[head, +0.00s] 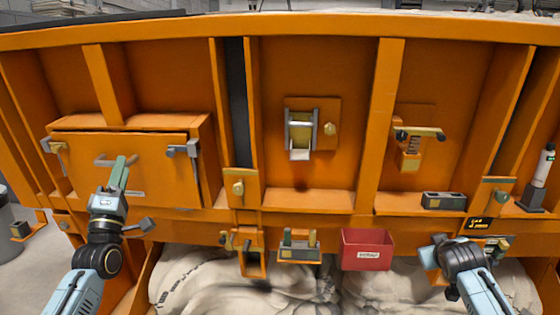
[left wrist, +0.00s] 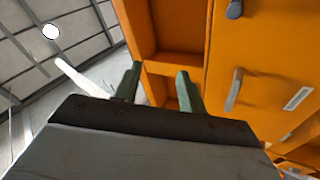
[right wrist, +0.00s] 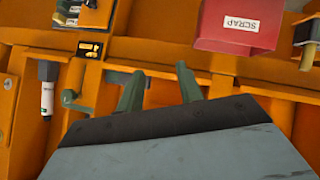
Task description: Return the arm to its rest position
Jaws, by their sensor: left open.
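My left gripper (head: 121,165) is raised in front of the orange hatch door (head: 150,150) at the left, near its grey handle (head: 102,160). In the left wrist view its two green fingers (left wrist: 158,72) stand apart with nothing between them. The door handle shows at the right there (left wrist: 234,90). My right arm is low at the right in the head view, its gripper mostly hidden behind its dark wrist. In the right wrist view the right gripper's fingers (right wrist: 161,70) are apart and empty, pointing towards the orange wall below the red scrap box (right wrist: 240,22).
The orange panel wall has latches (head: 182,149), a roller bracket (head: 300,131) and a spring lever (head: 412,145) standing out. The red scrap box (head: 367,262) is left of my right wrist. A marker (head: 543,167) stands far right. Pale sacks (head: 200,280) lie below.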

